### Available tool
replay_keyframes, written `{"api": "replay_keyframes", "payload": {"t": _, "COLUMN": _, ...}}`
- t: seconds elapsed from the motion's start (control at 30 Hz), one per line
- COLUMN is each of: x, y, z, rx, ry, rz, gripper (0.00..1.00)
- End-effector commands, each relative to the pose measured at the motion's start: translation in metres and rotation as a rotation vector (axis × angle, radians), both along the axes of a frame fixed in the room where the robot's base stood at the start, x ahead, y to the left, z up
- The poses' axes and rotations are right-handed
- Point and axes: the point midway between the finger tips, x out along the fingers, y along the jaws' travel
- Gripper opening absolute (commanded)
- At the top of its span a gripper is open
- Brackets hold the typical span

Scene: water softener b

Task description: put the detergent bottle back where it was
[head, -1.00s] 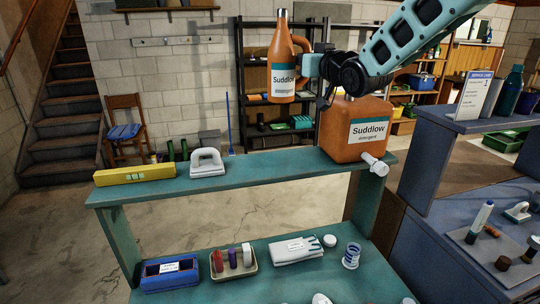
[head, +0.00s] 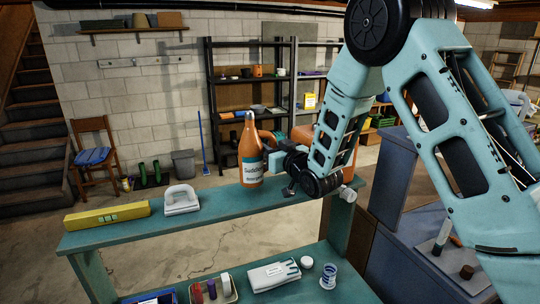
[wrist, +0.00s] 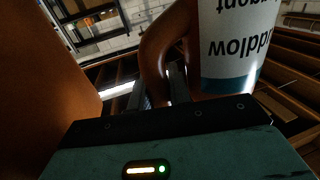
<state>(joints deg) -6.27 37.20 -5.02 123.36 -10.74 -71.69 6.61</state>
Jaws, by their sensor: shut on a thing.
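The orange detergent bottle (head: 250,150) has a handle on its right side and a white and teal Suddlow label. It is upright at the teal upper shelf (head: 222,203), right of the white iron-shaped thing; I cannot tell whether its base touches the shelf. My gripper (head: 270,155) is shut on the bottle's handle from the right. In the wrist view, the fingers (wrist: 156,92) straddle the orange handle (wrist: 153,58), and the label (wrist: 228,45) appears upside down.
A larger orange container (head: 348,150) stands right of my gripper, mostly hidden by my arm. A yellow level (head: 107,214) and a white iron-shaped thing (head: 181,199) lie on the shelf's left. The shelf between the white thing and bottle is clear.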

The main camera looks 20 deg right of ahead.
Motion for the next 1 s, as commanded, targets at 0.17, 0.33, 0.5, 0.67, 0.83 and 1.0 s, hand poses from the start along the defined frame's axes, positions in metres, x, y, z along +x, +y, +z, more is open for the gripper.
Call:
{"api": "replay_keyframes", "payload": {"t": 0.17, "x": 0.000, "y": 0.000, "z": -0.022, "rx": 0.000, "ry": 0.004, "rz": -0.001, "gripper": 0.00}}
{"api": "replay_keyframes", "payload": {"t": 0.33, "x": 0.000, "y": 0.000, "z": -0.032, "rx": 0.001, "ry": -0.001, "rz": -0.001, "gripper": 0.00}}
{"api": "replay_keyframes", "payload": {"t": 0.5, "x": 0.000, "y": 0.000, "z": -0.032, "rx": 0.001, "ry": -0.001, "rz": 0.000, "gripper": 0.00}}
{"api": "replay_keyframes", "payload": {"t": 0.67, "x": 0.000, "y": 0.000, "z": -0.035, "rx": 0.001, "ry": -0.001, "rz": 0.000, "gripper": 0.00}}
{"api": "replay_keyframes", "payload": {"t": 0.83, "x": 0.000, "y": 0.000, "z": -0.035, "rx": 0.001, "ry": 0.001, "rz": 0.000, "gripper": 0.41}}
{"api": "replay_keyframes", "payload": {"t": 1.0, "x": 0.000, "y": 0.000, "z": -0.035, "rx": 0.001, "ry": 0.001, "rz": 0.000, "gripper": 0.41}}
